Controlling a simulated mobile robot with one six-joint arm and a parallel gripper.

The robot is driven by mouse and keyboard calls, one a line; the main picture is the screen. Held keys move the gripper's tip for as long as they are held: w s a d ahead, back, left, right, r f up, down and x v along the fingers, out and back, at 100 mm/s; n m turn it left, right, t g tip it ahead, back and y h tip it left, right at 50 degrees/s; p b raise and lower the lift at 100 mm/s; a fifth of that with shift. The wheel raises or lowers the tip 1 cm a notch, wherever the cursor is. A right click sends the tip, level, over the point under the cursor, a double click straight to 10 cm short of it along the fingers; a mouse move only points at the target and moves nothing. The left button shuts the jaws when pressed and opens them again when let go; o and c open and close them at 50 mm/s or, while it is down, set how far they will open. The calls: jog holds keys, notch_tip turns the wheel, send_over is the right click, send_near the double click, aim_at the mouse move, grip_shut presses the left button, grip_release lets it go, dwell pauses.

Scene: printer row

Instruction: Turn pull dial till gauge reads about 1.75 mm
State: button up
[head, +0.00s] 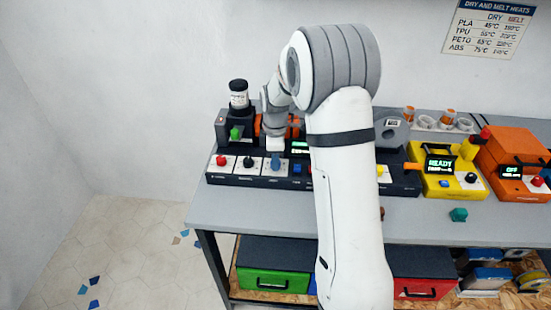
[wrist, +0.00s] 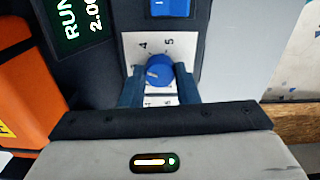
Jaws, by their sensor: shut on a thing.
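The blue dial (wrist: 158,70) sits on a white plate marked with numbers, 4 and 5 readable in the wrist view. My gripper (wrist: 158,82) is shut on the dial, one dark finger on each side; its pointer mark is hard to read. In the head view my gripper (head: 276,148) comes down onto the dial's place on the dark machine's front panel (head: 240,181). The gauge display (wrist: 83,18) shows green "RUN" and "2.0", with its right end cut off. In the head view my arm hides most of this display (head: 300,147).
Red (head: 221,160) and black (head: 248,162) knobs stand left of the dial. A blue rocker switch (wrist: 171,7) lies close by. A yellow box (head: 452,172) reading READY and an orange box (head: 515,160) stand right. The grey table's front strip (head: 250,208) is mostly clear.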

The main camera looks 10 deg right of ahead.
jog(key=m+b, duration=0.1)
jog(key=m, duration=0.2)
jog(key=shift+m, duration=1.8)
jog(key=o, duration=1)
notch_tip(320, 180, up, 7)
jog(key=shift+r+b, duration=0.15)
jog(key=shift+b, duration=0.25)
jog(key=shift+r, duration=0.3)
